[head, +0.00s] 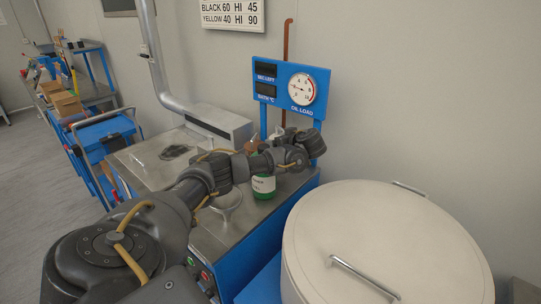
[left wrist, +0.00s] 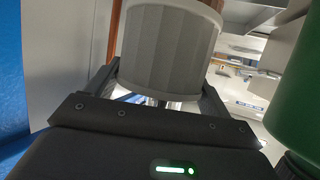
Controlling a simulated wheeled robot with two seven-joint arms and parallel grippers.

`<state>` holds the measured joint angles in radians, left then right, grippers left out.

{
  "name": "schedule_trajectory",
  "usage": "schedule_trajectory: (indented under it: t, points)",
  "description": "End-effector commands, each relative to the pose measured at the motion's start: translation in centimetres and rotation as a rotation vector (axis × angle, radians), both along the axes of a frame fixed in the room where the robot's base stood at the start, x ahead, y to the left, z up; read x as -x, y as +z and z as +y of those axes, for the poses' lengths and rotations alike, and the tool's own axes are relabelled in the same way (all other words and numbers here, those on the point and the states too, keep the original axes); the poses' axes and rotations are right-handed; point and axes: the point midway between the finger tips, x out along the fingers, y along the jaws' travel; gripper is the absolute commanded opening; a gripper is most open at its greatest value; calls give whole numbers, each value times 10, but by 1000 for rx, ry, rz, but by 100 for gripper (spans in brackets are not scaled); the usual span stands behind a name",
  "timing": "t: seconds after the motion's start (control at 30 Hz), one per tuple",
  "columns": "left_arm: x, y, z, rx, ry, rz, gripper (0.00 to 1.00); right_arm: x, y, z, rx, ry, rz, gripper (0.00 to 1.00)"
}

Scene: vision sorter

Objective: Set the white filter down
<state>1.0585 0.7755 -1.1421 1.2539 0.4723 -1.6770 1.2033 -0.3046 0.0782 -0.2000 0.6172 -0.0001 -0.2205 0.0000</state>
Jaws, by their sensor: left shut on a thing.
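The white filter (left wrist: 168,48), a pale pleated cylinder, fills the upper middle of the left wrist view. My left gripper (left wrist: 160,88) is shut on it, with a dark finger on either side. In the head view my left arm reaches over the steel-topped blue machine (head: 228,222), and its wrist is just in front of the gauge panel. The arm hides the filter and the fingers there, so I cannot tell whether the filter touches a surface. My right gripper is not in view.
A green bottle (head: 264,187) with a white label stands on the machine under my forearm; green also looms close at right in the wrist view. The OIL LOAD gauge panel (head: 291,88) stands behind. A large white round lid (head: 385,235) is at right.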

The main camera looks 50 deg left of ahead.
Motion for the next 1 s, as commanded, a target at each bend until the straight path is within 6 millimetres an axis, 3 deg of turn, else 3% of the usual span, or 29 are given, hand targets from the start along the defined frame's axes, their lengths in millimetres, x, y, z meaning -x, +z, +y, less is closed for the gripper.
schedule_trajectory:
  t: [0.2,0.47,0.7,1.0]
  points:
    - [1,-34,1,0,1,3,55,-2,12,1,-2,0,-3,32]
    - [1,-43,2,0,3,0,55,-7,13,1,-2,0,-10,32]
    - [2,-73,2,0,3,3,55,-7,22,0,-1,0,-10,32]
    - [2,-78,2,-1,3,0,55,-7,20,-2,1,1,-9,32]
